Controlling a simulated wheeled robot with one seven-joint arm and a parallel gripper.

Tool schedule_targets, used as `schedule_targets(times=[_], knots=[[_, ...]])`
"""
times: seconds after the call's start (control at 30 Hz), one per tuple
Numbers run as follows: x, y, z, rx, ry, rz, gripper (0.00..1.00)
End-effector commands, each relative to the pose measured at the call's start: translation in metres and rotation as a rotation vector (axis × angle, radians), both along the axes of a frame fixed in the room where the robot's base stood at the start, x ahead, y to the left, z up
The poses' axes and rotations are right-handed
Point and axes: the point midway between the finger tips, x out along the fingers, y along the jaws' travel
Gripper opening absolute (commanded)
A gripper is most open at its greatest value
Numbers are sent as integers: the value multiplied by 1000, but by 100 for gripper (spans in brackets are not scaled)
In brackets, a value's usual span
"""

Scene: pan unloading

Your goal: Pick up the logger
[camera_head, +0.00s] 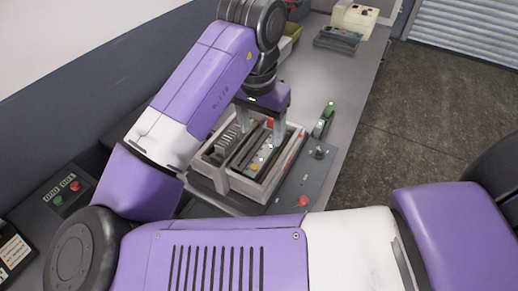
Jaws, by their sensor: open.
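A pale open pan (224,181) with a divider sits on the grey bench. In it lies a long dark device with small coloured buttons (256,158), which may be the logger; no label on it is readable. A ribbed grey piece (229,137) lies in the pan to its left. My gripper (260,138) points down over the far part of the pan. Its two fingers are apart, one to the left and one to the right, with nothing seen held between them. Whether the fingertips touch the device or the pan cannot be told.
A small upright device with a green top (325,119) stands right of the pan. A grey control panel (308,182) with a knob and red button lies near the bench's right edge. Another tray (338,40) and a cream box (354,20) stand far back. Bare bench (350,85) lies between.

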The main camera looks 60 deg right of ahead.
Motion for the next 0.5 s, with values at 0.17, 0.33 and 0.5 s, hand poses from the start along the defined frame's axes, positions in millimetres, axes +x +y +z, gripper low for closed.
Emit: schedule_targets(times=[0.17,0.33,0.5], knots=[[2,0,-20,0,0,4,65],[3,-2,-44,-2,1,3,65],[4,-3,-54,-2,-1,1,65]])
